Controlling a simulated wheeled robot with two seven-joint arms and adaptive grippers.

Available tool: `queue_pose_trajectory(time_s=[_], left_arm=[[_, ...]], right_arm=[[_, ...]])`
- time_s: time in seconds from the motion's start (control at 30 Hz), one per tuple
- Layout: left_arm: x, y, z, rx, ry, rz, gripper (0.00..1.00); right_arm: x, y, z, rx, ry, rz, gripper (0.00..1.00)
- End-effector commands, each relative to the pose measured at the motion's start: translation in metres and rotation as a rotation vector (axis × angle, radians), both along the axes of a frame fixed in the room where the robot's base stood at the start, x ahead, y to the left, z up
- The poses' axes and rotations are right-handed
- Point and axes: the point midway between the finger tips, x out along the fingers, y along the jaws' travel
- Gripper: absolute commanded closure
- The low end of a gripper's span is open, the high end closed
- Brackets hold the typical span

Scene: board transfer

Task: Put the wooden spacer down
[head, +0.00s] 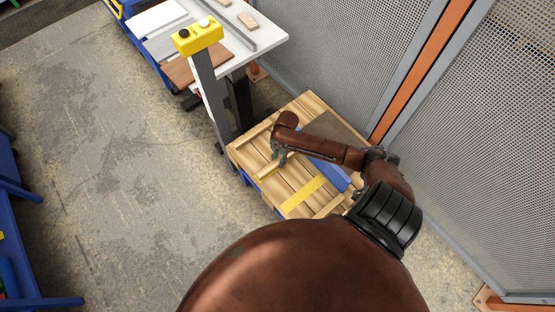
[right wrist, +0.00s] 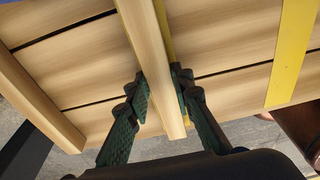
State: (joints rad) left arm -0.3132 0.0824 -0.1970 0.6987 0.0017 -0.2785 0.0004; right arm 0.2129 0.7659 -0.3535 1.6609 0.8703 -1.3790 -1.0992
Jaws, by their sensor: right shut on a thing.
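The wooden spacer (head: 267,171) is a pale, straight wooden bar over the slatted wooden pallet (head: 240,157) in the head view. In the right wrist view the spacer (right wrist: 150,55) runs lengthwise away between the fingers. My right gripper (right wrist: 160,95) is shut on it near its close end, with one finger on each side. In the head view my right gripper (head: 279,158) is small and partly hidden by its own wrist. A yellow strip (right wrist: 166,35) shows along the spacer's right side, mostly hidden under it. I cannot tell whether the spacer touches the slats. My left gripper is not in view.
A second yellow strip (head: 303,193) crosses the pallet. Another wooden bar (right wrist: 35,105) lies left of the spacer. A blue piece (head: 335,174) and a brown board (head: 335,130) are beside my arm. A white table (head: 262,38), a yellow button box (head: 198,36) on a post and mesh fencing stand close by.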

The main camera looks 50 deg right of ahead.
Motion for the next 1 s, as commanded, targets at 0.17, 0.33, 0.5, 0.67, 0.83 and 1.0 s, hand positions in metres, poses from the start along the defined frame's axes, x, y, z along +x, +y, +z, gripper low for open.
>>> queue_pose_trajectory(time_s=[0.17, 0.33, 0.5, 0.67, 0.83, 1.0], left_arm=[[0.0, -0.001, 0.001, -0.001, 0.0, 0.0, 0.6], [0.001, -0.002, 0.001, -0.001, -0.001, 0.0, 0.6], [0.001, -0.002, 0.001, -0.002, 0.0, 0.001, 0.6], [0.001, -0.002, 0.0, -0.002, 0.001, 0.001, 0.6], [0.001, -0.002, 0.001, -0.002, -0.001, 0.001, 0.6], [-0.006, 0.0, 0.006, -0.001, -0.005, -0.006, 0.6]], right_arm=[[0.0, 0.0, 0.001, 0.0, -0.001, 0.0, 1.0], [0.0, 0.0, -0.001, 0.0, -0.001, 0.001, 0.73], [0.0, 0.0, -0.001, 0.0, 0.0, 0.0, 0.62], [0.0, 0.0, -0.001, -0.001, 0.0, 0.0, 0.61], [0.0, 0.0, 0.002, 0.0, -0.001, 0.0, 0.61], [0.001, -0.005, 0.026, -0.002, -0.004, 0.0, 0.61]])
